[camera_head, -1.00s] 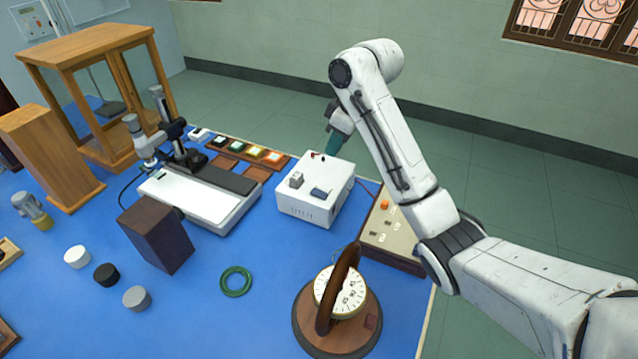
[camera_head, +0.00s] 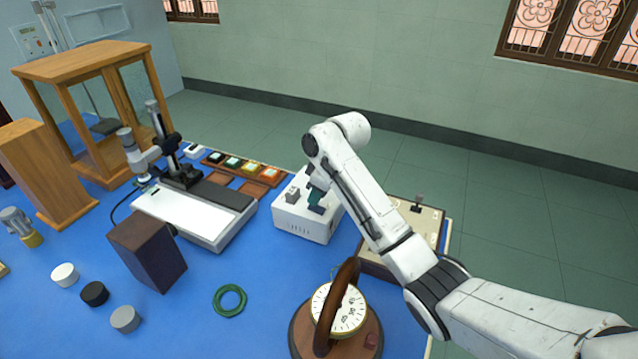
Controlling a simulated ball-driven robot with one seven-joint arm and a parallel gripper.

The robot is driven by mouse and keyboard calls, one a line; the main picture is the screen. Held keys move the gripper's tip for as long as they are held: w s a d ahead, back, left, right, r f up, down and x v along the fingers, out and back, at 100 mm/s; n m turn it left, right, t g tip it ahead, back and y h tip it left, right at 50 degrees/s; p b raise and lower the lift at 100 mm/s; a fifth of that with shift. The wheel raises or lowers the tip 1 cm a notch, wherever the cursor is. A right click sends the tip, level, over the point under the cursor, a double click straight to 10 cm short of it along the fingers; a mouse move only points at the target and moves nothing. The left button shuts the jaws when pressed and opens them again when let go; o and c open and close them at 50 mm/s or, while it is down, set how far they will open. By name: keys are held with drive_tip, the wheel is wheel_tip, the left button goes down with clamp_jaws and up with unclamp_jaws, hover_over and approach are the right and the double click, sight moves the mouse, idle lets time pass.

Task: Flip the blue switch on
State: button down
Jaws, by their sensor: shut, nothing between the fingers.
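The blue switch (camera_head: 317,209) sits on top of the white box (camera_head: 290,223), towards its front right. Only its lower part shows. My gripper (camera_head: 315,199), with teal fingers, is shut and empty. It points down over the box right at the switch and covers its upper part. I cannot tell whether the fingertips touch the switch, or which way the switch is tipped.
A beige panel (camera_head: 428,222) with a dark lever lies right, partly behind my arm. A round dial (camera_head: 345,311) on a wooden base stands in front. A spectrometer bench (camera_head: 190,218) is left.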

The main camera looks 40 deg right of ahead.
drive_tip(key=shift+f, duration=0.4)
drive_tip(key=shift+w+f, duration=0.1)
drive_tip(key=shift+f, duration=0.05)
drive_tip(key=shift+p, duration=0.3)
drive_tip(key=shift+s+d+f+p, duration=0.1)
drive_tip(key=shift+s+d+p, duration=0.1)
drive_tip(key=shift+s+p, duration=0.5)
drive_tip(key=shift+s, duration=0.15)
